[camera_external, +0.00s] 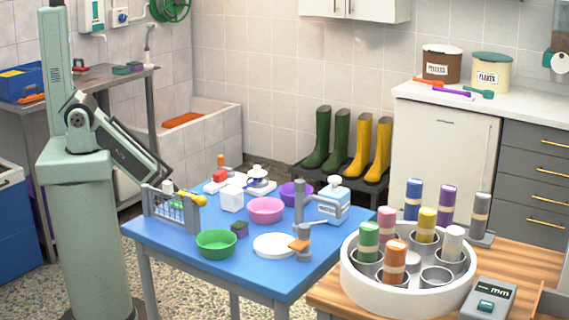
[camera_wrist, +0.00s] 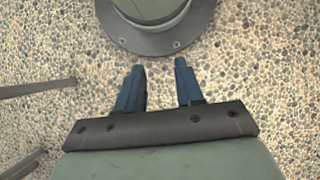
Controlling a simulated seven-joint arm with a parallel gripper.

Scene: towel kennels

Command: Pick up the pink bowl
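The pink bowl (camera_external: 266,212) stands upright near the middle of the blue table (camera_external: 205,268) in the external view. It looks empty. My gripper (camera_wrist: 160,64) shows in the wrist view with its two blue fingers apart and nothing between them. Pebbled floor lies beneath it, with my round base at the top edge. In the external view my arm is folded at the left, away from the bowl, and I cannot make out the fingers there. The bowl is not in the wrist view.
A green bowl (camera_external: 216,244), white plate (camera_external: 274,245), purple bowl (camera_external: 296,192), dark block (camera_external: 239,229) and white cube (camera_external: 232,198) surround the pink bowl. A wire rack (camera_external: 170,208) stands at the table's left edge. A grey post (camera_external: 299,203) rises right of the bowl.

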